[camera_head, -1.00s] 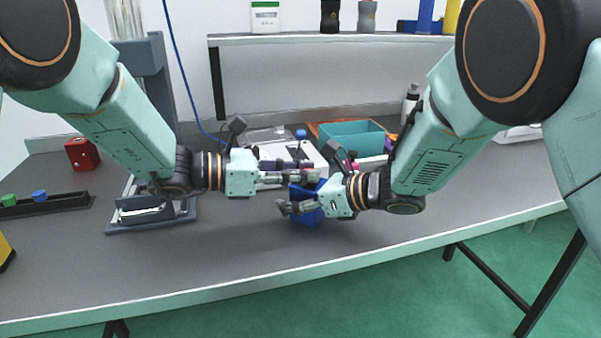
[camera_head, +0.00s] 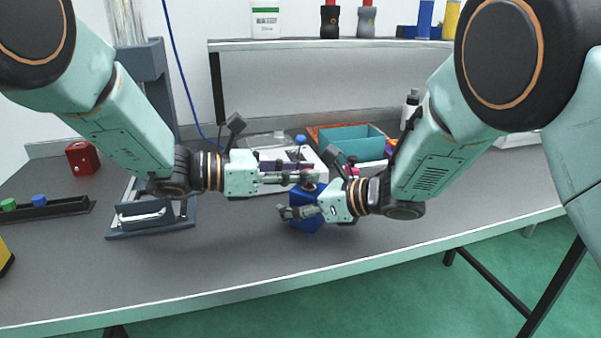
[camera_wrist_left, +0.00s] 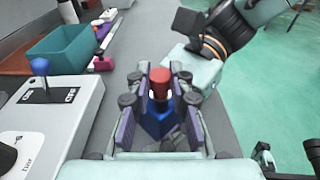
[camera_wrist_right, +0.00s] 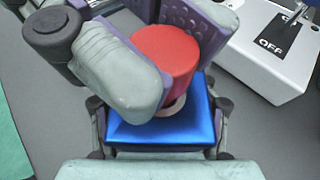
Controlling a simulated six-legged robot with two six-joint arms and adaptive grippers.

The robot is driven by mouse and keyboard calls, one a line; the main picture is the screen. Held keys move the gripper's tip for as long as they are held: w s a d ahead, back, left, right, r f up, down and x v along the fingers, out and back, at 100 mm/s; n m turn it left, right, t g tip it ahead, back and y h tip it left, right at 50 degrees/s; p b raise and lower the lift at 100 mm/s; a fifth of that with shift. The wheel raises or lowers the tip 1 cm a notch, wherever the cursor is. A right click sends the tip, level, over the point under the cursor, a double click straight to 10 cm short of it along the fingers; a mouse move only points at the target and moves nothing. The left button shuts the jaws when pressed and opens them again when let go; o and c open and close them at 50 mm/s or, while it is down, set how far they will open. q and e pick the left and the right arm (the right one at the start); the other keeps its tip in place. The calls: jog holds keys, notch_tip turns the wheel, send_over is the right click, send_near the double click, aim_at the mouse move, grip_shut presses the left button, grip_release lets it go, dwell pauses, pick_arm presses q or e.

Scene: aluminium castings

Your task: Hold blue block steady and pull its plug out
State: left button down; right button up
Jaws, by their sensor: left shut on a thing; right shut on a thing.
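The blue block (camera_head: 303,225) is at the middle of the bench, with my right gripper (camera_head: 290,212) shut around its sides. It shows in the right wrist view (camera_wrist_right: 160,133) between the fingers. A red round plug (camera_wrist_right: 165,55) stands above the block's top, and a pale narrower part shows beneath its red head. My left gripper (camera_head: 308,178) is shut on the plug, from above the block. The left wrist view shows the plug (camera_wrist_left: 160,82) between the fingers, over the block (camera_wrist_left: 160,122). How deep the plug sits is unclear.
A light box with a blue-knobbed lever (camera_wrist_left: 40,68) stands just behind the grippers, and a teal bin (camera_head: 352,140) beyond it. A grey fixture (camera_head: 150,218) is at the left, near a dark rack (camera_head: 60,207). The bench front is clear.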

pick_arm(q)
jog(key=shift+r, duration=0.75)
dwell(0.9)
jog(key=shift+r, duration=2.45)
pick_arm(e)
jog(key=o, duration=1.4)
jog(key=v, duration=1.2)
jog(key=shift+s, duration=0.1)
